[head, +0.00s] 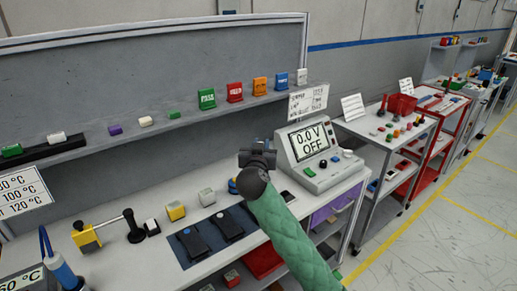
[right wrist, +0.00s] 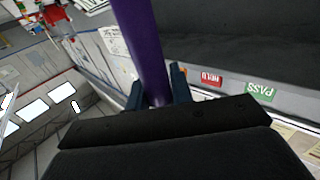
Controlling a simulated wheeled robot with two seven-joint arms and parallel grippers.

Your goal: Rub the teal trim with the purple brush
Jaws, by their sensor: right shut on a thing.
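The purple brush shows in the right wrist view as a long purple handle (right wrist: 143,45). It stands between the two dark fingers of my right gripper (right wrist: 158,92), which is shut on it. Its bristle end is not in sight. In the head view my right gripper (head: 257,160) is above the bench, in front of the voltage box; the brush cannot be made out there. I cannot pick out the teal trim in either view. My left gripper is not in view.
The voltage box (head: 312,150) reads 0.0 V OFF at the bench's right end. Black pedals on a blue mat (head: 185,254) and small blocks lie on the bench. A shelf with coloured tags such as the green one (head: 207,98) runs behind. A steel cart (head: 386,148) stands right.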

